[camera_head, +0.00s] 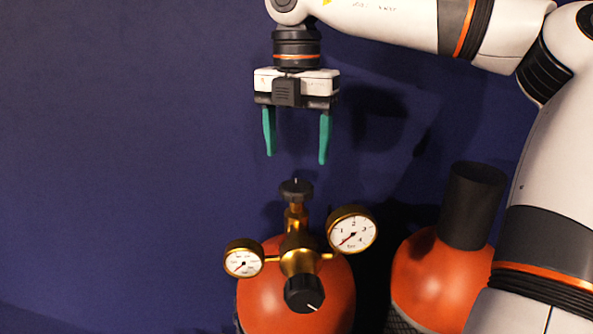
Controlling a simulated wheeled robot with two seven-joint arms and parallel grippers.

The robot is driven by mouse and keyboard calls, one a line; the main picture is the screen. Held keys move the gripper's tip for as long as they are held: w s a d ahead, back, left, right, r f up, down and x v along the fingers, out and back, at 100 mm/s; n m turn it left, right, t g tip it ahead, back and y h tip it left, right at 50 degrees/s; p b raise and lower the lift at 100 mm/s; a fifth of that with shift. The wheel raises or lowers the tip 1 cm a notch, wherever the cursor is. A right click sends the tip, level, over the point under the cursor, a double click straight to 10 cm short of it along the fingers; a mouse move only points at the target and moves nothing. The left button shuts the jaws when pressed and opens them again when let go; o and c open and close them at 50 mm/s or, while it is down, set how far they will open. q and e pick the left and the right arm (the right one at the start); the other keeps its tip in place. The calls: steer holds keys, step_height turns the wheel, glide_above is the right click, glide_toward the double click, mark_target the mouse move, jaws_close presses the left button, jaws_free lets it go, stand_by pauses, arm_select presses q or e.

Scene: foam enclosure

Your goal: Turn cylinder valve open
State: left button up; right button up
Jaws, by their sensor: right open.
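An orange gas cylinder (270,298) stands at the lower middle. On its top sits a brass valve body (297,220) with a dark round valve knob (296,190) uppermost. A larger black knob (304,293) with a white mark faces me lower down. Two gauges flank the brass body: a small left gauge (243,261) and a larger right gauge (352,232). My right gripper (297,158) points down above the valve knob. Its green fingers are apart, with nothing between them and a gap down to the knob. My left gripper is out of view.
A second orange cylinder (425,280) with a dark cylindrical cap (473,205) stands to the right, partly behind my right arm. A dark blue wall (120,150) lies behind everything. The space left of the gauges is clear.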

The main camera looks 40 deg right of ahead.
mark_target(296, 185)
step_height(296, 185, down, 6)
steer(key=shift+f+p, duration=0.1)
steer(key=shift+p, duration=0.55)
steer(key=shift+c, duration=0.5)
steer(key=c, duration=0.9)
